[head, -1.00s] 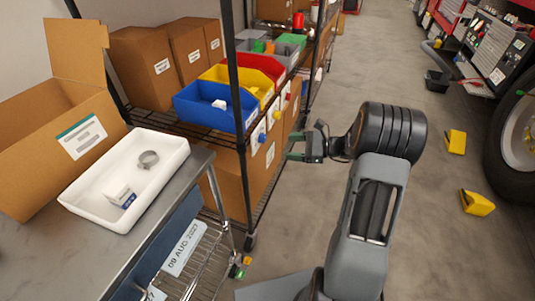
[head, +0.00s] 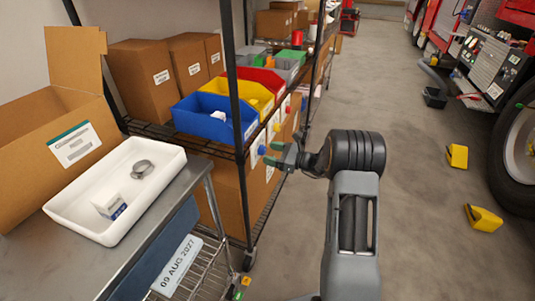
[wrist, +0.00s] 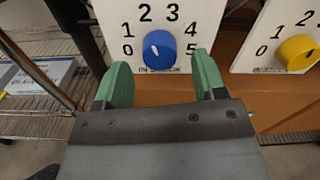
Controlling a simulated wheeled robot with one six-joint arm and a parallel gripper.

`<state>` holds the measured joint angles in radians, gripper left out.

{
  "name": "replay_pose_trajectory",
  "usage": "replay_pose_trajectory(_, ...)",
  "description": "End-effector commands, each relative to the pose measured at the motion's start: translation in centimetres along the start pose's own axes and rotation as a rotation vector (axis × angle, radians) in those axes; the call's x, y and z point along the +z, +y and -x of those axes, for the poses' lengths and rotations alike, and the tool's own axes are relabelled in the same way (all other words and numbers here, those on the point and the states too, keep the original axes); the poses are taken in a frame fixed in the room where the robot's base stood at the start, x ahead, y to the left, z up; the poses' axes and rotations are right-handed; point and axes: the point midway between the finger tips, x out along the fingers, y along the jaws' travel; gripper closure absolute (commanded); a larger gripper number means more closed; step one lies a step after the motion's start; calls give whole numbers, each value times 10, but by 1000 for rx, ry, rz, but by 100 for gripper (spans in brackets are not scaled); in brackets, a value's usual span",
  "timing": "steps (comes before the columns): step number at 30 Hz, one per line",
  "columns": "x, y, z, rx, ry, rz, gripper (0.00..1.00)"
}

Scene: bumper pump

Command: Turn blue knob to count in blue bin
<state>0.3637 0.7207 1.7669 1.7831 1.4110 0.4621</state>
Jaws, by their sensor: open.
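The blue bin (head: 190,124) sits on the wire shelf in the head view, with a small white item (head: 219,116) showing inside; its full contents are hidden. The blue knob (wrist: 159,50) is on a white dial plate (wrist: 127,14) numbered 0 to 5. A small white mark shows on the knob's face, but I cannot tell exactly which number it points at. The knob also shows below the bin in the head view (head: 261,150). My gripper (wrist: 163,76) is open, its green fingers to the left and right of the knob; contact is not visible.
The yellow knob (wrist: 297,50) on its own plate is to the right. Yellow (head: 247,91) and red bins (head: 265,76) stand behind the blue bin. A cart with a white tray (head: 62,206) is at left.

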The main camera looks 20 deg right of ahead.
Motion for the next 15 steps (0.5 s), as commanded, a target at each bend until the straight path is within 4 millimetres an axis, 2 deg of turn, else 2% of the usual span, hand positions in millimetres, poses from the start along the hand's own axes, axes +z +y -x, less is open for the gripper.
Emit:
replay_pose_trajectory(6, 0, 0, -16, 1, -1, -1, 36)
replay_pose_trajectory(15, 0, 0, -19, 0, 0, -1, 36)
